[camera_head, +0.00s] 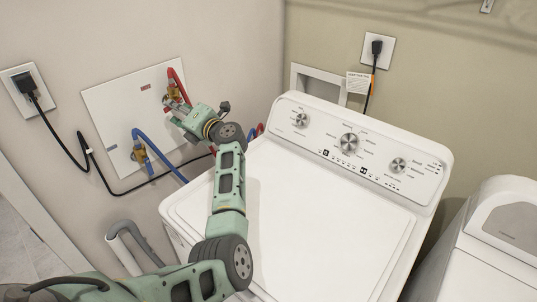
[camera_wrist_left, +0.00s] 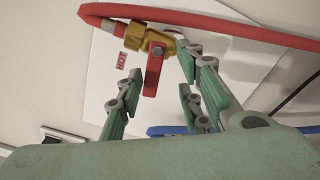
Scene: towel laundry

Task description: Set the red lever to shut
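The red lever (camera_wrist_left: 153,76) sits on a brass valve (camera_wrist_left: 150,39) with a red hose, beside a red HOT label (camera_wrist_left: 121,61), in the left wrist view. The lever points down from the valve in that picture. My left gripper (camera_wrist_left: 160,86) is open around it, one finger on the left and two on the right. I see gaps beside the lever; contact is not clear. In the head view my left gripper (camera_head: 181,108) is at the wall panel and largely hides the lever. My right gripper is not in view.
A blue hose (camera_head: 158,155) runs from a second brass valve (camera_head: 139,153), lower left on the white panel (camera_head: 113,110). A black power cord hangs from the left outlet (camera_head: 28,90). The white washer (camera_head: 300,220) stands below my left arm, with a dryer (camera_head: 500,245) at right.

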